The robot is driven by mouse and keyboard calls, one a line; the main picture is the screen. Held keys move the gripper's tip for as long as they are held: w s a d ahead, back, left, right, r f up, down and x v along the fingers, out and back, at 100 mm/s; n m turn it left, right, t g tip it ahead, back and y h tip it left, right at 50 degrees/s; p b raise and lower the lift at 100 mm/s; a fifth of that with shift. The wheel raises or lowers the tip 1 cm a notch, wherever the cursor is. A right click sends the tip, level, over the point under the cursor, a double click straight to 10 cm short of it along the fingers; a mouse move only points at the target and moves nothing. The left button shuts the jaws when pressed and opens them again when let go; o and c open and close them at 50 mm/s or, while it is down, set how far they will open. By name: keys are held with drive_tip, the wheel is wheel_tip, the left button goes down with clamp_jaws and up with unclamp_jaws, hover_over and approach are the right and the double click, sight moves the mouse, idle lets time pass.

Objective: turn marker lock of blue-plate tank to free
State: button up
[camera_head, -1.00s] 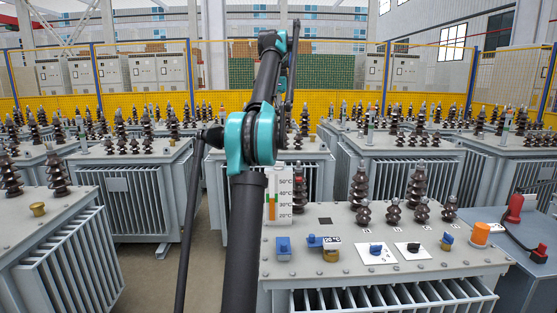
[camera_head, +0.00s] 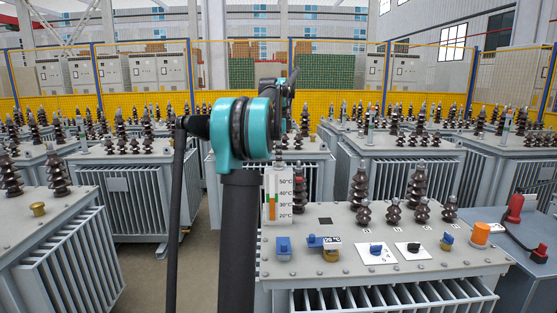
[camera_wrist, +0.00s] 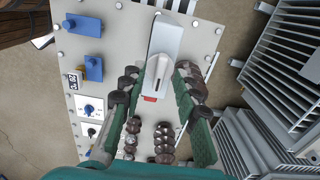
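The nearest grey tank (camera_head: 400,262) has blue plates (camera_head: 283,247) at its left edge. In front on its top are a white plate with a blue knob (camera_head: 376,248) and one with a black knob (camera_head: 413,247). In the wrist view, two blue blocks (camera_wrist: 93,68), the blue-knob dial (camera_wrist: 89,108) and the black knob (camera_wrist: 91,131) lie left of my gripper (camera_wrist: 157,82). Its green-padded fingers are apart. A pale grey housing with a raised bar (camera_wrist: 158,66) and a red patch shows between and beyond them; contact is unclear. I cannot tell which part is the marker lock.
Dark ribbed insulators (camera_head: 415,185) stand on the tank, also between my fingers in the wrist view. A temperature gauge (camera_head: 278,195) rises at its left. An orange cap (camera_head: 480,234) is at the right.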

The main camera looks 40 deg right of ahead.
drive_tip(key=shift+f, duration=0.35)
drive_tip(key=shift+c, duration=0.5)
clamp_jaws()
